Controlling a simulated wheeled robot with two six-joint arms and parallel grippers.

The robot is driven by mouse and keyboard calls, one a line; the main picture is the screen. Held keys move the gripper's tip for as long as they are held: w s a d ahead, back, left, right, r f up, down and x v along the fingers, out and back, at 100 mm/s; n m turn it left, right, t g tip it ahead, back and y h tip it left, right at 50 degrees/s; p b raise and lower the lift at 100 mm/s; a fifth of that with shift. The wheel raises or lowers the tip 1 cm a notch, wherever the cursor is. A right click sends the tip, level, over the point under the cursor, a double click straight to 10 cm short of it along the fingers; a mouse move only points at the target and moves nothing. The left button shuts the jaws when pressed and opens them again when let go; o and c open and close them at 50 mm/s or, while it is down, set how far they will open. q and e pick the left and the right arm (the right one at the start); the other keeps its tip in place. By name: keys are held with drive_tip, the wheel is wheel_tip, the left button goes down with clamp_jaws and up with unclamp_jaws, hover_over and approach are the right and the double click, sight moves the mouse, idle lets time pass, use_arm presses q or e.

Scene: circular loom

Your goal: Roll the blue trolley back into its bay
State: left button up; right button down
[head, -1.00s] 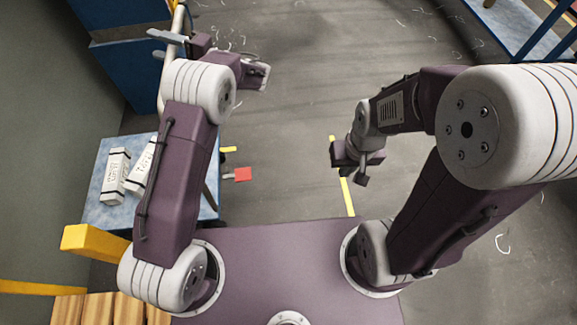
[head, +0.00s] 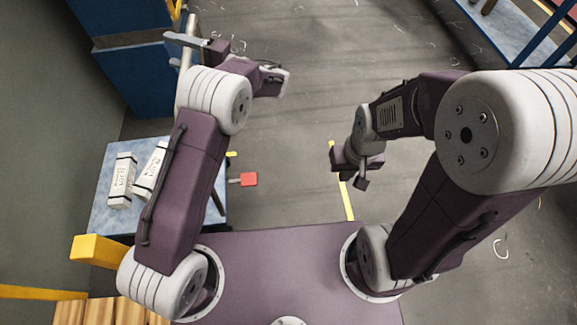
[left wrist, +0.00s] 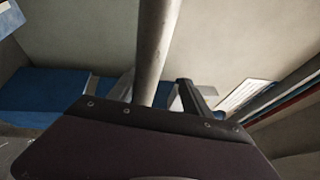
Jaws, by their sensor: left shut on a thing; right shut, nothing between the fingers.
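The blue trolley's pale blue deck (head: 103,215) stands at the left of the head view, with two white packages (head: 122,180) lying on it. A red tab (head: 249,179) sticks out at its right side. My left gripper (head: 203,46) is shut on a grey upright bar, which seems to be the trolley's handle; the bar also shows in the left wrist view (left wrist: 157,55), running up from the jaws. My left arm hides part of the deck and the bar's lower end. My right gripper (head: 354,180) is shut and empty over the floor, away from the trolley.
A dark blue cabinet (head: 155,80) stands behind the trolley. A yellow block (head: 96,249) and wooden slats (head: 90,313) lie at the lower left. Yellow tape (head: 343,190) marks the floor below my right gripper. Open grey floor (head: 310,70) fills the middle.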

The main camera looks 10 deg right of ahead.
use_arm(q)
drive_tip(key=v, duration=0.4)
drive_tip(key=shift+s+d+r, duration=0.1)
drive_tip(key=shift+d+r, duration=0.05)
drive_tip(key=shift+d, duration=0.25)
drive_tip(key=shift+o, duration=0.2)
drive_tip(key=shift+s, duration=0.15)
drive_tip(key=s+d+f+m+t+h, duration=0.2)
drive_tip(key=d+f+m+t+h, duration=0.1)
drive_tip(key=d+m+t+h, duration=0.25)
drive_tip(key=w+a+r+y+b, duration=0.1)
drive_tip(key=w+a, duration=0.4)
drive_tip(key=w, duration=0.1)
drive_tip(key=shift+w+r+t, duration=0.25)
drive_tip(key=shift+r+t, duration=0.1)
clamp_jaws()
drive_tip(key=shift+f, duration=0.3)
